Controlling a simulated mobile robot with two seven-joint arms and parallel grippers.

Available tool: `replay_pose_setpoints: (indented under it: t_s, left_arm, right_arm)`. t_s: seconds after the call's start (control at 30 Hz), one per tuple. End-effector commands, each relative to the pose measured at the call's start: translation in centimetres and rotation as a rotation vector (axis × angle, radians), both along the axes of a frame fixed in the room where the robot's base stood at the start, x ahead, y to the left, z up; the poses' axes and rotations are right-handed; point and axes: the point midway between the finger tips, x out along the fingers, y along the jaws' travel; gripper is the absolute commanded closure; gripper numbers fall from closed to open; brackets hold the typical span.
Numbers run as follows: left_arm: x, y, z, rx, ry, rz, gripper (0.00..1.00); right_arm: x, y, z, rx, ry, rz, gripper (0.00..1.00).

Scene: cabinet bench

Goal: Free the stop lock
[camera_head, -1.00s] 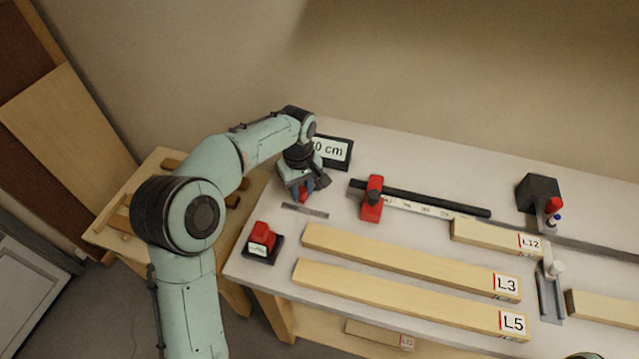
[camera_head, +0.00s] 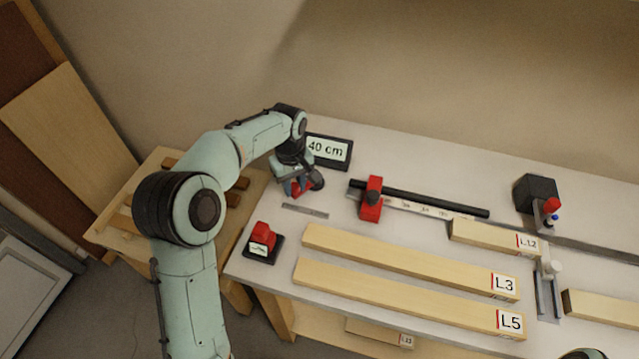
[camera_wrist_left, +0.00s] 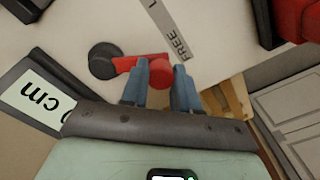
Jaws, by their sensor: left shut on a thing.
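The stop lock is a red lever (camera_wrist_left: 128,65) with a black round pivot (camera_wrist_left: 103,60) and a red knob (camera_wrist_left: 160,74). The black pivot also shows in the head view (camera_head: 316,179). My left gripper (camera_head: 298,190) is shut on the red knob, with its blue-grey fingers (camera_wrist_left: 160,88) on either side of it in the wrist view. A grey label strip (camera_head: 305,211) lies beside the lever; the knob is near its word FREE (camera_wrist_left: 180,45). The red stop block (camera_head: 371,205) sits on the black rail (camera_head: 430,200). My right gripper is not visible.
A display (camera_head: 329,150) reading 40 cm stands behind the gripper. A red button (camera_head: 262,237) is at the bench's left front. Boards L3 (camera_head: 400,260) and L5 (camera_head: 390,294) lie in front, and L12 (camera_head: 485,237) lies by the rail.

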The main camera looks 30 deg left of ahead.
Motion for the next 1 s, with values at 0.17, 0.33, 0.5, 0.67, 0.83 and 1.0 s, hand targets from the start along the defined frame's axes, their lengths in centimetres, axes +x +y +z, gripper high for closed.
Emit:
replay_pose_setpoints:
  t_s: [0.17, 0.33, 0.5, 0.67, 0.83, 1.0]
  left_arm:
    - [-0.03, -0.02, -0.03, 0.000, 0.001, 0.000, 0.79]
    - [0.02, 0.13, 0.00, -0.001, 0.002, 0.000, 0.79]
    - [0.13, 0.47, 0.02, -0.001, 0.003, 0.002, 0.79]
    - [0.22, 0.76, 0.00, -0.001, 0.003, 0.001, 0.79]
    - [0.25, 0.85, -0.06, -0.001, 0.003, 0.000, 0.79]
    - [0.25, 0.87, -0.07, 0.000, 0.001, 0.000, 0.64]
  right_arm:
    - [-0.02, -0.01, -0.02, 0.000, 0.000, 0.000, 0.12]
    - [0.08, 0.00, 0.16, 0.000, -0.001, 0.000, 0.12]
    - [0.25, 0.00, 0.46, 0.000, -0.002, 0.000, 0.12]
    - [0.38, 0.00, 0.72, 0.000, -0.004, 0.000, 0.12]
    - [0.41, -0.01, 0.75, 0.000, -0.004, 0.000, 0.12]
    - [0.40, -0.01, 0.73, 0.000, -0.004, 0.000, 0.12]
